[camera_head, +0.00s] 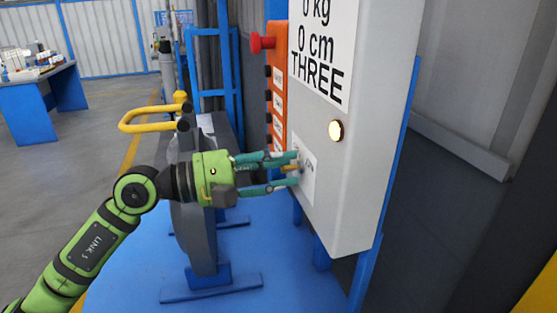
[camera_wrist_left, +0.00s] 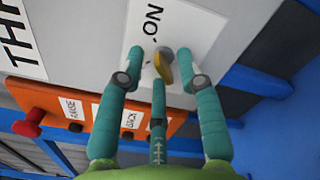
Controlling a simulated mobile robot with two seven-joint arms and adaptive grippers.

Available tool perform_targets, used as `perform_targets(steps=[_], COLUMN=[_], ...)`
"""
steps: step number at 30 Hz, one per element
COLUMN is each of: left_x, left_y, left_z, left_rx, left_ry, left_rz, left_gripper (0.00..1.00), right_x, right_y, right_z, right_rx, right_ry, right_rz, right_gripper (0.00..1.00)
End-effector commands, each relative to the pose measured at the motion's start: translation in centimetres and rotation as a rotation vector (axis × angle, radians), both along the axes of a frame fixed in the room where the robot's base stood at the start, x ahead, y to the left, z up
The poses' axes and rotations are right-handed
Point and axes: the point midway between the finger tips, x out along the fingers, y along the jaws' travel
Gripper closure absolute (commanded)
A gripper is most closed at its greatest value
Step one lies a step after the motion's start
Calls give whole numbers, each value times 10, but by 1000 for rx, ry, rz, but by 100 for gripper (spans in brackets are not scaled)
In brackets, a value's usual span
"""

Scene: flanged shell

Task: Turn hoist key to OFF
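The hoist key (camera_head: 290,168) is a small yellow-brown piece on a white label on the front of the grey control box (camera_head: 345,190). It also shows in the left wrist view (camera_wrist_left: 162,66), below the printed word ON. The rest of the label's writing is hidden or too small to read. My left gripper (camera_head: 297,169) reaches the label from the left, its teal fingers spread around the key. In the left wrist view the fingers (camera_wrist_left: 162,68) stand apart on both sides of the key, with a middle finger below it. Contact with the key cannot be told. My right gripper is out of view.
An orange button panel (camera_head: 278,110) with a red knob (camera_head: 262,43) stands left of the box. A lit round lamp (camera_head: 336,131) sits above the label. A yellow handle (camera_head: 152,119) and a dark grey flanged part (camera_head: 195,235) are near my left arm. A blue table stands far left.

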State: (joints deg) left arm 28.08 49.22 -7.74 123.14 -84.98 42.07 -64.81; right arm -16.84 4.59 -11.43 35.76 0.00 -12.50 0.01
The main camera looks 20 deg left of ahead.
Motion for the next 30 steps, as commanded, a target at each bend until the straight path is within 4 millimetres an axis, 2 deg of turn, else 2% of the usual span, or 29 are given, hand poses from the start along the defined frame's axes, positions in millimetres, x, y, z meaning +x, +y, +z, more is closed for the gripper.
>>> perform_targets(steps=[5,6,8,9,21,30], left_x=[0,0,0,0,0,1], left_y=[0,0,0,0,0,1], left_z=[-1,-1,-1,-1,-1,-1], left_rx=[0,0,0,0,-13,-102], left_ry=[0,0,0,0,19,153], left_rz=[0,0,0,0,0,1], left_gripper=[64,68,92,100,100,100], right_x=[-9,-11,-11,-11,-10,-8], right_y=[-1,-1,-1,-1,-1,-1], right_z=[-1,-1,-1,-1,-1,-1], right_rx=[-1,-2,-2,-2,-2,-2], right_ry=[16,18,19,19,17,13], right_rz=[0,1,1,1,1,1], right_gripper=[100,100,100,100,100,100])
